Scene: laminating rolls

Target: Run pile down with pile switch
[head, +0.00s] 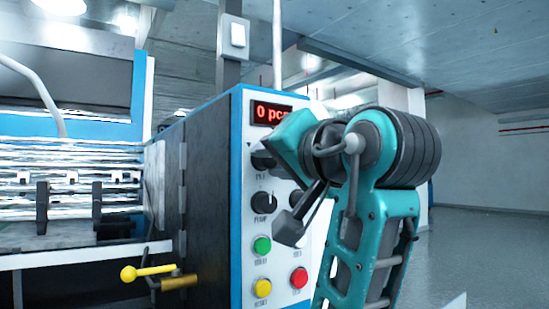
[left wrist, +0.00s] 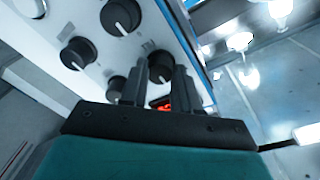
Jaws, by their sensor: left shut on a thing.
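The control panel (head: 238,200) of the machine carries several black knobs. The pile switch (head: 260,163) is the upper left black knob, below the red display; its small label is hard to read and looks like PILE. My left gripper (head: 273,152) reaches it from the right, its fingers partly hidden by its teal body. In the left wrist view, the two dark fingers of my left gripper (left wrist: 160,76) are shut around this black knob (left wrist: 160,66). The knob's pointer is hard to make out. My right gripper is not in view.
The display (head: 268,113) reads "0 pc", cut off by my arm. Below are the pump knob (head: 263,202), a green button (head: 262,245), a yellow button (head: 263,288) and a red button (head: 299,278). A yellow-knobbed lever (head: 150,271) sticks out left. Open floor lies right.

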